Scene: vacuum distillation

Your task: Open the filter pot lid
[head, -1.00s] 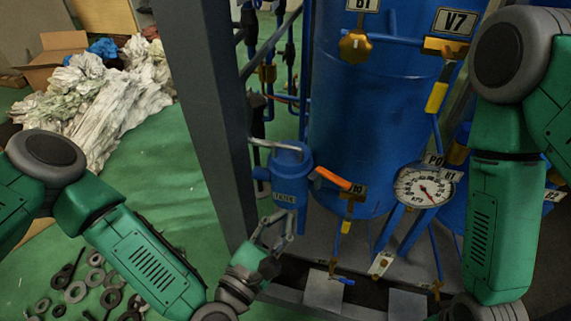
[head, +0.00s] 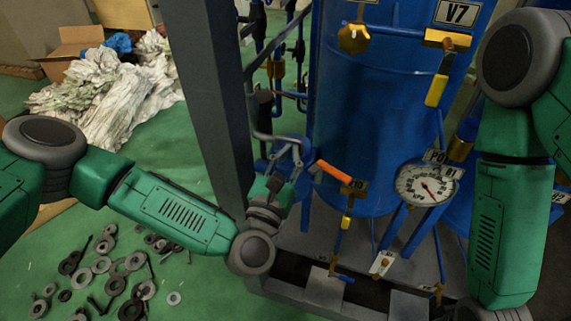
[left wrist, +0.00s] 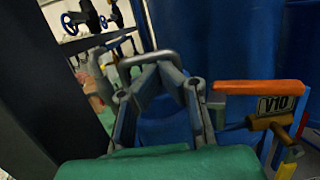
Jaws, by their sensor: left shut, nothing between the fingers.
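The filter pot (head: 305,158) is a small blue cylinder beside the grey frame post, mostly hidden behind my left gripper in the head view. Its lid has a grey bent-bar handle (head: 268,137) at the top. My left gripper (head: 292,146) is shut and empty, right in front of the pot near the handle. In the left wrist view, the fingertips (left wrist: 165,68) are close to the lid handle (left wrist: 143,58), with the blue pot (left wrist: 160,128) behind the finger links. I cannot tell whether they touch the handle. The lid looks closed. My right gripper is out of view.
The orange-handled valve V10 (head: 333,171) is just right of the pot. A pressure gauge (head: 426,185) and a large blue tank (head: 375,120) stand further right. The grey post (head: 207,100) rises close on the left. Loose metal rings (head: 115,285) lie on the green floor.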

